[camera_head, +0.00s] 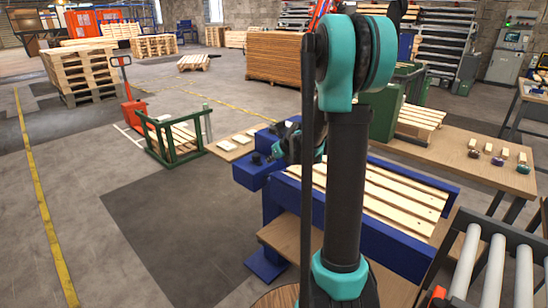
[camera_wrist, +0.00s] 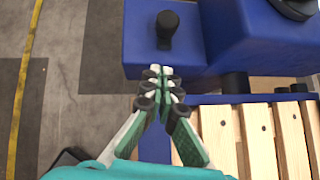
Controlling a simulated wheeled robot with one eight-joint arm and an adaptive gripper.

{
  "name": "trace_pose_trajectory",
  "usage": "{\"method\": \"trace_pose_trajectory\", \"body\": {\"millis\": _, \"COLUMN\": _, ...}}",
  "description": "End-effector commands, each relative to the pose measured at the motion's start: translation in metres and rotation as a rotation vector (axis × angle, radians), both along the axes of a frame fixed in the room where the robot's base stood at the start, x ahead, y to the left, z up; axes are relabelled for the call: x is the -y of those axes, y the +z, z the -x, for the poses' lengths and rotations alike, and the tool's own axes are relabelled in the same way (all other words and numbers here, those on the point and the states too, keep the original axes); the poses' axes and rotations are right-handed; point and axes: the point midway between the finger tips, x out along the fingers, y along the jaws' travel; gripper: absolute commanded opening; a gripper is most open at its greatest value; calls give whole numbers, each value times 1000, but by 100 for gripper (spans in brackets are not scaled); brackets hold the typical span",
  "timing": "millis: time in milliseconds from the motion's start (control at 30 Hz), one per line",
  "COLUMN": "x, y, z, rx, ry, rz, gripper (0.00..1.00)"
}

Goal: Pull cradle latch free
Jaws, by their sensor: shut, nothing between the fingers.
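A black knob-ended handle (camera_wrist: 167,28), which looks like the cradle latch, stands on a blue block (camera_wrist: 140,58) in the wrist view. In the head view the small black knob (camera_head: 257,158) shows on top of the blue block (camera_head: 250,178), left of my arm. My gripper (camera_wrist: 161,72) is shut and empty, its fingertips at the near edge of the block in the picture, apart from the handle. In the head view my gripper (camera_head: 278,153) is small and partly hidden by my arm, just right of the knob.
A blue frame (camera_head: 395,245) holding wooden slats (camera_head: 400,200) is right of the block; slats also show in the wrist view (camera_wrist: 255,130). A wooden table (camera_head: 470,160) with small blocks stands behind. A green-framed crate (camera_head: 172,140) is left. Open floor lies front left.

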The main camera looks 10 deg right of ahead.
Motion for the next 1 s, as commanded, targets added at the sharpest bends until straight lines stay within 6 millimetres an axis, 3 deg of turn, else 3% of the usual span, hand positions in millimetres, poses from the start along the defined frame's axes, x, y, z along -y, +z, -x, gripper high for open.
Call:
{"method": "trace_pose_trajectory", "body": {"millis": 233, "x": -12, "y": -28, "z": -25, "rx": 1, "ry": 1, "rz": 1, "gripper": 0}}
{"method": "trace_pose_trajectory", "body": {"millis": 500, "x": -25, "y": -28, "z": -55, "rx": 0, "ry": 1, "rz": 1, "gripper": 0}}
{"method": "trace_pose_trajectory", "body": {"millis": 1000, "x": -29, "y": -27, "z": -62, "rx": 0, "ry": 1, "rz": 1, "gripper": 0}}
